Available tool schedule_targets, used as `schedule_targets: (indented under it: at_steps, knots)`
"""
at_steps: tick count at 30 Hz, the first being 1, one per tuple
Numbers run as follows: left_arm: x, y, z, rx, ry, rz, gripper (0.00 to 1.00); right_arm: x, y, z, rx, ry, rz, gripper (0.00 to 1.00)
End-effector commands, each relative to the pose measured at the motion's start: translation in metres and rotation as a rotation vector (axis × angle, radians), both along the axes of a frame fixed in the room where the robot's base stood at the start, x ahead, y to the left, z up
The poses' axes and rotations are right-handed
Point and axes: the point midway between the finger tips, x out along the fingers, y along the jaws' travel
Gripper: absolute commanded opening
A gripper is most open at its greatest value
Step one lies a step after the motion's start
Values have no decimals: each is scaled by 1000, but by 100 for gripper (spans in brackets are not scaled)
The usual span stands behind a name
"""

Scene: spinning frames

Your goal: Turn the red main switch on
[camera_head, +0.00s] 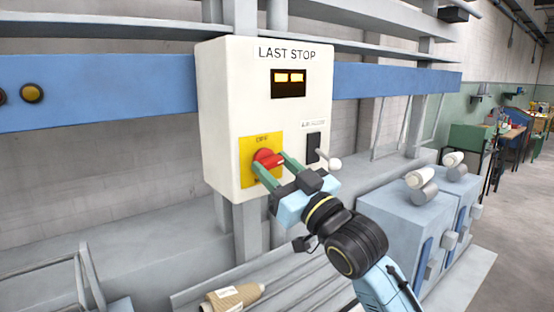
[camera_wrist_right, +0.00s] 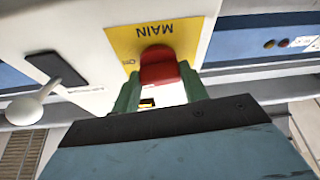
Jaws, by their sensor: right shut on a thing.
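The red main switch (camera_head: 267,158) is a rotary knob on a yellow plate (camera_head: 247,158) low on the front of a white control box (camera_head: 228,105). My right gripper (camera_head: 270,165) has its green fingers on either side of the knob and is shut on it. In the right wrist view the red knob (camera_wrist_right: 158,70) sits between the fingertips (camera_wrist_right: 157,90), below the word MAIN on the yellow plate (camera_wrist_right: 125,42). The fingers hide part of the knob and plate, so its exact angle is hard to tell. My left gripper is out of view.
A lever with a white ball (camera_head: 334,163) sticks out from a black slot (camera_head: 313,147) right of the knob. A lit display (camera_head: 288,83) sits above. A blue rail (camera_head: 100,92) runs behind the box. A yarn cone (camera_head: 234,298) lies below; grey-blue cabinets (camera_head: 400,235) stand at right.

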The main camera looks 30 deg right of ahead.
Motion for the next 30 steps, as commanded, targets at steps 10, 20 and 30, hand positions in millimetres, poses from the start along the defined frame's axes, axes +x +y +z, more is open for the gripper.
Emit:
schedule_targets:
  at_steps: [10, 20, 30]
  knots:
    - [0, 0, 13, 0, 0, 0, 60, 0, 1, 0, 134, 12, 0, 21]
    - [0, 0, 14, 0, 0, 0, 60, 0, 1, 0, 153, 12, 1, 21]
    - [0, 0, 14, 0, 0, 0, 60, 0, 1, 0, 153, 12, 1, 61]
